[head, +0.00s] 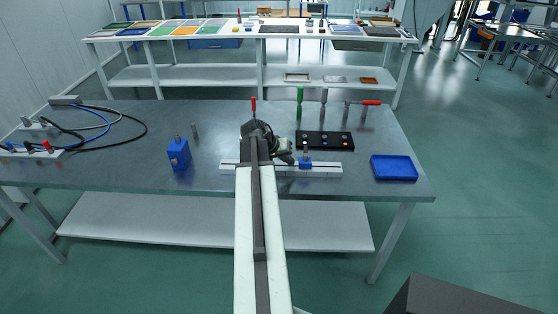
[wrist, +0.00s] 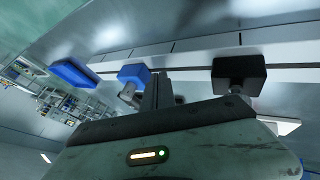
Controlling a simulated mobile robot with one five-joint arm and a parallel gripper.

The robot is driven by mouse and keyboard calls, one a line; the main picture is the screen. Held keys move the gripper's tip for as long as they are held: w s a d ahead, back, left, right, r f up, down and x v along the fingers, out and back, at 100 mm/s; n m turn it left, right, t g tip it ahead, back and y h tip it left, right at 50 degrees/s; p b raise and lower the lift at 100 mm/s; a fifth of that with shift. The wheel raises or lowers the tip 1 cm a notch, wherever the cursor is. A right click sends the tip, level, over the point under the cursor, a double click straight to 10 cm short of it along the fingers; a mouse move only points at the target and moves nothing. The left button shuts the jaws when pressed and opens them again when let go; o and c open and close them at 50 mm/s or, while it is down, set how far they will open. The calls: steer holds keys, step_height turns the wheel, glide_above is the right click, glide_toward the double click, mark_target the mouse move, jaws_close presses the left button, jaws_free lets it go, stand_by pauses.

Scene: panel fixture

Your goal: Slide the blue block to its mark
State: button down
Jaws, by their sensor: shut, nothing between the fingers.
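The blue block (head: 305,163) sits on the right part of a white rail (head: 326,169) in the head view. In the wrist view the blue block (wrist: 133,75) is left of centre on the pale rail (wrist: 195,66). My gripper (head: 288,158) is low over the rail, just left of the block in the head view. Its shut fingers (wrist: 160,86) are close to the block's right side in the wrist view. I cannot tell if they touch. Thin dark lines cross the rail (wrist: 171,47); I cannot tell which is the mark.
A black block (wrist: 238,74) stands farther right along the rail in the wrist view. A blue tray (head: 394,167) lies at the table's right. A black panel (head: 325,140) and upright tools are behind the rail. Another blue block (head: 179,153) stands left; cables lie far left.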

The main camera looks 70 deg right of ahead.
steer(key=shift+s+d, duration=0.25)
steer(key=shift+s, duration=0.25)
steer(key=shift+s+d, duration=0.2)
steer(key=shift+s, duration=0.45)
steer(key=w, duration=0.1)
steer(key=w+a, duration=0.1)
steer(key=w, duration=0.1)
steer(key=shift+w+a, duration=0.15)
steer(key=shift+w, duration=0.05)
steer(key=p+v, duration=0.8)
steer(key=v, duration=0.2)
steer(key=shift+w, duration=0.25)
